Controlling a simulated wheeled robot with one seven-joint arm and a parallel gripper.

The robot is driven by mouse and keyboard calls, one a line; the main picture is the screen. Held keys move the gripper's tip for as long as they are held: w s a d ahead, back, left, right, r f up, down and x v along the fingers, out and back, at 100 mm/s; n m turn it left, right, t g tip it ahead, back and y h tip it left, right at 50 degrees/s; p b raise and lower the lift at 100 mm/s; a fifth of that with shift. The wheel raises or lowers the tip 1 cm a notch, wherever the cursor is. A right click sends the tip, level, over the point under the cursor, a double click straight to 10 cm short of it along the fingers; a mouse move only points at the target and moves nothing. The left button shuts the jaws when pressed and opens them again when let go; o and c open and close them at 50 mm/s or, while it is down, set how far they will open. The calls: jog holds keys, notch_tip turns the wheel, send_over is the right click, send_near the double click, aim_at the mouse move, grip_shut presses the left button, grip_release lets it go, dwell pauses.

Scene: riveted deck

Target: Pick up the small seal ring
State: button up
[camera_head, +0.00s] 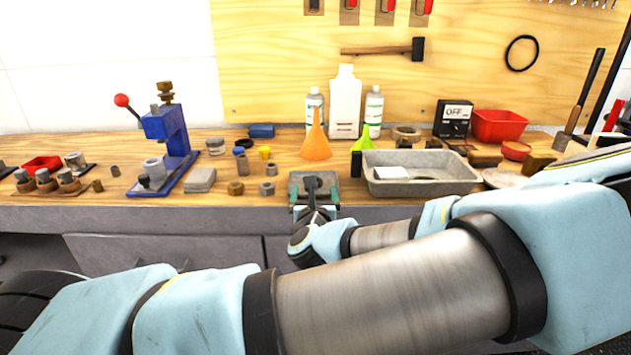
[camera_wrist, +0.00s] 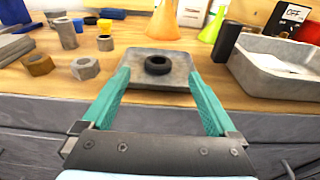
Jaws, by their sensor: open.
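The small seal ring (camera_wrist: 158,65) is a dark black ring lying flat on a grey square plate (camera_wrist: 139,57) in the wrist view. In the head view the plate (camera_head: 296,178) is partly covered by my gripper and wrist, and the ring cannot be made out clearly. My gripper (camera_wrist: 160,92) is open, with teal fingers spread wide on either side in front of the ring. The ring appears between and beyond the fingertips, apart from them, and nothing is held.
A grey tray (camera_head: 420,188) with a white block stands right of the plate, beside a black block (camera_head: 356,164). Metal nuts (camera_head: 236,188) lie to the left. An orange funnel (camera_head: 316,140) and bottles stand behind. A blue press (camera_head: 168,135) is further left.

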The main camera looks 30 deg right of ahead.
jog(key=shift+p+x, duration=1)
jog(key=shift+x, duration=2.5)
jog(key=shift+a+f, duration=0.15)
jog(key=shift+c, duration=0.2)
jog(key=c, duration=1.4)
